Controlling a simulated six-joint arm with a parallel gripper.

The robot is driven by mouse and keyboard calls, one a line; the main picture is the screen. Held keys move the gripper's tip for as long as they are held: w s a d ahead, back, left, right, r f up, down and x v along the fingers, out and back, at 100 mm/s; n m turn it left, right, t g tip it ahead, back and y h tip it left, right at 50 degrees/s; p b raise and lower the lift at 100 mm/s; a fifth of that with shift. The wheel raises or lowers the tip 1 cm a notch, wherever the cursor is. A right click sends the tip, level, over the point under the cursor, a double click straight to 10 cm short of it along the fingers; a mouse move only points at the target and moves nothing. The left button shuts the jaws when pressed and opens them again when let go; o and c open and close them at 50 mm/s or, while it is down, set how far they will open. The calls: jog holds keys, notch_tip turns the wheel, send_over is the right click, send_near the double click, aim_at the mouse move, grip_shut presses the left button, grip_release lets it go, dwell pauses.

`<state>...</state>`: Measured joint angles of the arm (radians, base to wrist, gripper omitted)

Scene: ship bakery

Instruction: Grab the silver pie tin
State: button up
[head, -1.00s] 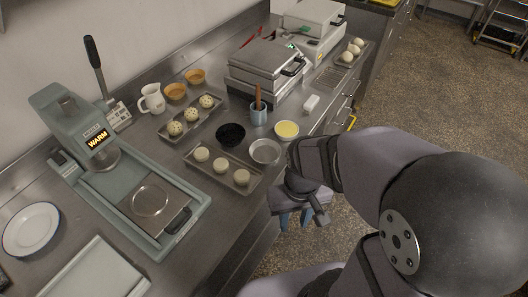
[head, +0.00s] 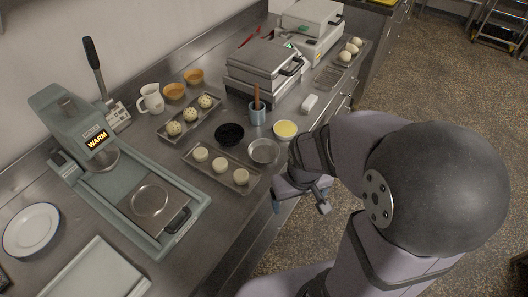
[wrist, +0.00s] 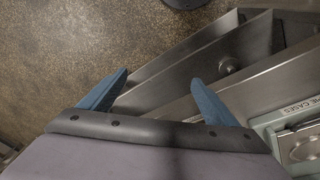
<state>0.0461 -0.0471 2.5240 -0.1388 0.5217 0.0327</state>
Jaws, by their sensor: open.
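The silver pie tin (head: 264,152) is an empty, shallow round tin near the counter's front edge, right of the tray of dough balls. It is not visible in the wrist view. My gripper (head: 283,198) is low and to the right of the tin, just off the counter's front edge, apart from it. In the wrist view my gripper (wrist: 160,88) has its two blue fingers wide apart with nothing between them. Below them are the counter's front and the floor.
A black tin (head: 229,134) and a yellow-filled tin (head: 285,129) flank the pie tin. The tray (head: 207,180) of dough balls lies at its left. A blue cup (head: 257,116) with a wooden-handled tool stands behind. A press (head: 130,172) fills the left counter.

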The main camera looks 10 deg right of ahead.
jog(key=w+d+n+t+p, duration=0.15)
jog(key=w+d+t, duration=0.25)
jog(key=w, duration=0.8)
jog(key=n+t+y, duration=0.4)
send_over(271, 157)
jog(key=d, duration=0.4)
jog(key=shift+s+a+m+p, duration=0.25)
jog(key=shift+s+p, duration=0.05)
jog(key=shift+s, duration=0.1)
jog(key=y, duration=0.1)
jog(key=a+f+n+y+b, duration=0.1)
jog(key=y, duration=0.1)
jog(key=shift+w+a+n+t, duration=0.2)
jog(key=shift+n+t, duration=0.1)
jog(key=shift+s+d+f+n+t+y+b, duration=0.15)
jog(key=shift+s+f+n+y+b, duration=0.3)
jog(key=shift+y, duration=0.4)
jog(key=shift+s+d+f+n+t+y+b, duration=0.1)
jog(key=shift+s+f+n+t+y+b, duration=0.1)
jog(key=shift+s+f+y+b, duration=0.45)
jog(key=shift+s+d+f+n+t+y+b, duration=0.15)
jog(key=shift+s+n+y+b, duration=0.2)
jog(key=shift+y, duration=0.65)
jog(key=shift+p+x, duration=0.8)
jog(key=shift+x, duration=1.4)
jog(key=shift+d+f, duration=0.1)
jog(key=shift+d, duration=0.05)
